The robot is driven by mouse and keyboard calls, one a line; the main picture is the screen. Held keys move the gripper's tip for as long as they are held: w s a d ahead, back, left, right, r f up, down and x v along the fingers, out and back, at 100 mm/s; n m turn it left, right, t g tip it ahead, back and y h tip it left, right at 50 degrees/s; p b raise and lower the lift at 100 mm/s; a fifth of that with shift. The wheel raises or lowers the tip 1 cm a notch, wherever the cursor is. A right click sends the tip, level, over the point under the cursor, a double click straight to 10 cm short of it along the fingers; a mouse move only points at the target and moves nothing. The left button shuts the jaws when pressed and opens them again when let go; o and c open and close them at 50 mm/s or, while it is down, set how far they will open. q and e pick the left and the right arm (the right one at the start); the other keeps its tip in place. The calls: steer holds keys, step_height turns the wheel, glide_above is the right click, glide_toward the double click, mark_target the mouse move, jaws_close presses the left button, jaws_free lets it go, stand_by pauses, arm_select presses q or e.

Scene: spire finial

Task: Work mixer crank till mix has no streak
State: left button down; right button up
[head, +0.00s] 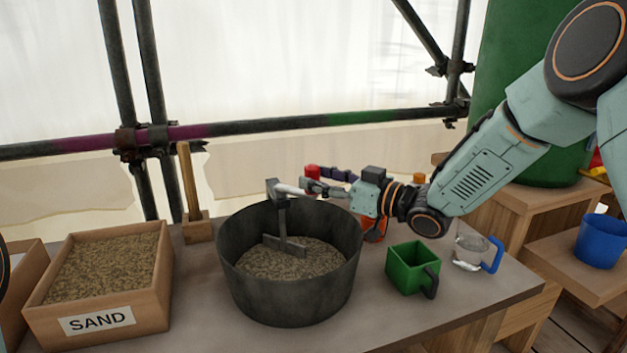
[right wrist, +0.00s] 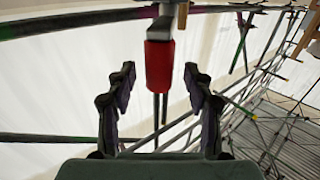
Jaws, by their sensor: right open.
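The mixer is a dark grey round tub (head: 290,297) on the bench in the head view. A grainy grey-brown mix (head: 275,264) lies in it; I cannot make out any streak at this size. A grey paddle (head: 284,245) on an upright shaft stands in the mix. The crank arm (head: 290,189) runs from the shaft top to a red handle (head: 312,172). My right gripper (head: 316,182) is open at the handle. In the right wrist view the red handle (right wrist: 160,66) lies between the spread fingertips, with gaps on both sides. My left gripper is out of view.
A wooden sand box (head: 98,318) and a wooden-handled tool (head: 190,200) stand left of the tub. A green cup (head: 408,268) and a clear, blue-handled jug (head: 470,250) stand right. Scaffold poles (head: 270,126) run behind.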

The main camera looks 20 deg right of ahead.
steer(key=shift+x, duration=1.1)
steer(key=shift+c, duration=0.2)
jaws_close()
